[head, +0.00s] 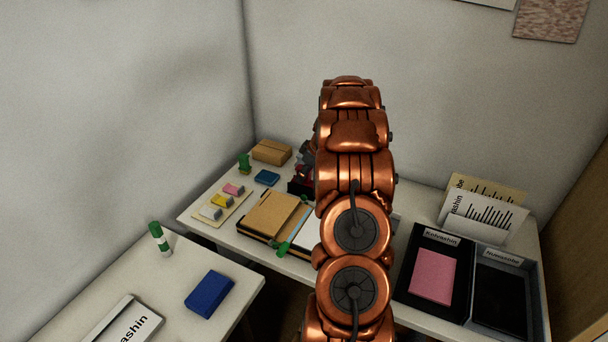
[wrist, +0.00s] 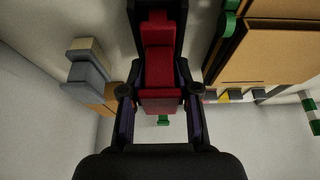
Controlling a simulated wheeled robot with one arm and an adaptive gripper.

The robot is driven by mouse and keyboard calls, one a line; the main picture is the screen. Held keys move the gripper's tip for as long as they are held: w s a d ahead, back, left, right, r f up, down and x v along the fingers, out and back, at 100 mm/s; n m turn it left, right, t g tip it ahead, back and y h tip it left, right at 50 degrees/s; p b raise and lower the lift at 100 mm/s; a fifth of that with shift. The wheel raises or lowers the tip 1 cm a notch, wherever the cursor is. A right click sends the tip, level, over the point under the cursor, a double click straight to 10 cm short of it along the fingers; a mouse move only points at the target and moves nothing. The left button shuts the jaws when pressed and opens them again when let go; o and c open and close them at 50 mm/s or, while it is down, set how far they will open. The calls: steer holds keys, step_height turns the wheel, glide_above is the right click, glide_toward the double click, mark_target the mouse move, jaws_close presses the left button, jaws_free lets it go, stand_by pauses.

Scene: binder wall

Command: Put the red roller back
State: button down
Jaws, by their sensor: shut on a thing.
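In the wrist view the red roller (wrist: 160,65) is between the two fingers of my gripper (wrist: 160,95), which is shut on it. A black holder (wrist: 190,25) shows on both sides of the roller's far end. I cannot tell whether the roller is seated in it or just above it. In the head view my copper arm hides most of this spot. Only a dark and red patch, the holder with part of the gripper or roller (head: 300,184), shows at the arm's left edge on the back desk.
Left of the arm lie a tan notebook (head: 270,213), a blue block (head: 267,177), a cardboard box (head: 272,152) and a tray of coloured blocks (head: 222,206). A green-and-white marker (head: 160,239) and blue box (head: 209,294) are on the near left desk.

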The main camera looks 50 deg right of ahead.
steer(key=c, duration=0.8)
jaws_free()
steer(key=shift+c, duration=0.2)
steer(key=shift+r+p, duration=0.2)
steer(key=shift+p, duration=0.2)
steer(key=b+v, duration=0.2)
steer(key=v, duration=1)
steer(key=shift+b, duration=0.3)
